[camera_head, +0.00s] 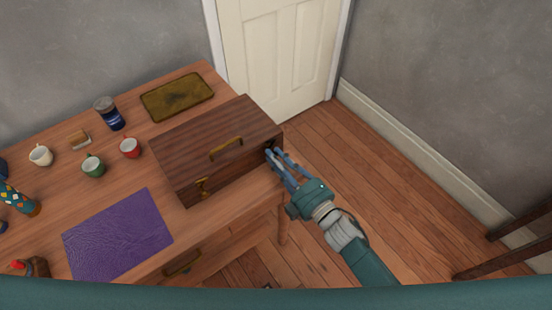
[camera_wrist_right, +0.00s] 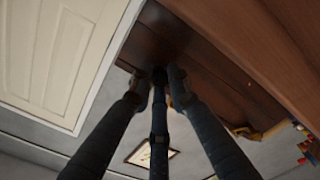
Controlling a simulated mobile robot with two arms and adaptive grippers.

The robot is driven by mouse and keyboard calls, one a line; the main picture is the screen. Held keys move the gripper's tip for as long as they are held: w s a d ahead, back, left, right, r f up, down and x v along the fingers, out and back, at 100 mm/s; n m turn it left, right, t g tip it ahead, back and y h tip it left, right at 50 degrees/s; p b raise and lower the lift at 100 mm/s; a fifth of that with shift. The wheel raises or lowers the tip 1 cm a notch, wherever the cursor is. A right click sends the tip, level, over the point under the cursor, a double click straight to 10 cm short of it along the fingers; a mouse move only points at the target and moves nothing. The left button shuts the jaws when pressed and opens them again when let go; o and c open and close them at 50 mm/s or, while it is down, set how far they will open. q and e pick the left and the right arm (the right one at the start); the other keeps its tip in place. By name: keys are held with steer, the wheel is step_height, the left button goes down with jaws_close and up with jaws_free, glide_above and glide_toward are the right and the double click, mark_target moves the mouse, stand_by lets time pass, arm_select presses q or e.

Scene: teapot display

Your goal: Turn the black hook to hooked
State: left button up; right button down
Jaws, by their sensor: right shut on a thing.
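In the right wrist view the fingertips (camera_wrist_right: 160,76) meet against the dark wood of the box (camera_wrist_right: 235,90). My left gripper is out of view.
The wooden table (camera_head: 160,170) also bears a brass tray (camera_head: 177,97), a dark blue jar (camera_head: 109,113), several mugs, and a purple mat (camera_head: 118,236). A white door (camera_head: 280,50) is behind.

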steer(key=shift+d+f+n, duration=0.1)
steer(key=shift+f+n, duration=0.15)
steer(key=shift+n, duration=0.15)
steer(key=c, duration=1.8)
jaws_free()
steer(key=shift+o, duration=0.8)
steer(key=shift+r, duration=0.1)
steer(key=v, duration=1.2)
